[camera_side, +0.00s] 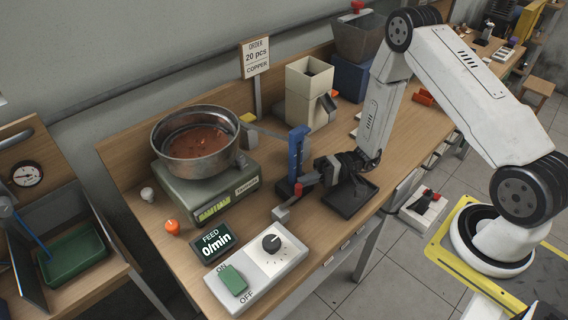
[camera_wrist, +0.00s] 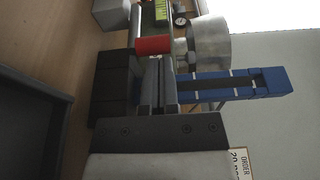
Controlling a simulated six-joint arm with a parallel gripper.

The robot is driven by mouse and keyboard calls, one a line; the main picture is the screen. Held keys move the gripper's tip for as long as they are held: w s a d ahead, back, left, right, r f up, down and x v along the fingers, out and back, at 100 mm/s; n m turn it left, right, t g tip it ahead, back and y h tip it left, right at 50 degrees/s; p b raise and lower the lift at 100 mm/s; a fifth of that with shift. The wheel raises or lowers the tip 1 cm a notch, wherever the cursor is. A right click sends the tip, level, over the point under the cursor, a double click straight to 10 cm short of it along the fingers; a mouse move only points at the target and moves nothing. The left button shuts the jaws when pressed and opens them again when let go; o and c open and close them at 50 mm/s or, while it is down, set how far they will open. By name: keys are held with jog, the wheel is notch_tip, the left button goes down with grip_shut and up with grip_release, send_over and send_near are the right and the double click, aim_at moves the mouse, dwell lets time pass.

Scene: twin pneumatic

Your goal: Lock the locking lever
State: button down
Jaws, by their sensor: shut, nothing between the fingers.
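A lever with a red grip (camera_side: 298,190) stands at the front of the bench beside a blue upright post (camera_side: 297,150) on a black base. In the wrist view the red grip (camera_wrist: 153,45) lies just beyond the fingertips, and the blue post (camera_wrist: 245,84) is beside it. My gripper (camera_side: 319,170) is close to the post and lever, to their right. Its fingers (camera_wrist: 158,62) are together with nothing held. I cannot tell whether the fingertips touch the red grip. The lever's pivot is not clear.
A grey block (camera_side: 280,214) sits by the lever. A metal bowl (camera_side: 170,150) on a green scale stands left. A control box (camera_side: 285,255) is in front. A black tray (camera_side: 362,200) lies under my gripper, and a beige hopper (camera_side: 300,100) stands behind.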

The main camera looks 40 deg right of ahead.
jog(key=shift+s+m+t, duration=0.25)
jog(key=shift+m+t, duration=0.05)
jog(key=shift+t, duration=0.3)
jog(key=shift+s+m+t+h, duration=0.35)
jog(key=shift+m+t+h, duration=0.05)
jog(key=shift+s+a, duration=0.15)
jog(key=shift+s, duration=0.45)
jog(key=shift+s+a, duration=0.15)
jog(key=shift+s, duration=0.45)
jog(key=shift+s+a, duration=0.25)
jog(key=shift+s, duration=0.25)
jog(key=shift+s+a, duration=0.2)
jog(key=shift+s, duration=0.25)
jog(key=shift+s+a, duration=0.95)
jog(key=shift+s, duration=0.05)
jog(key=shift+d, duration=0.1)
jog(key=s+d, duration=0.3)
jog(key=s, duration=0.6)
jog(key=shift+d, duration=0.4)
jog(key=shift+s, duration=0.1)
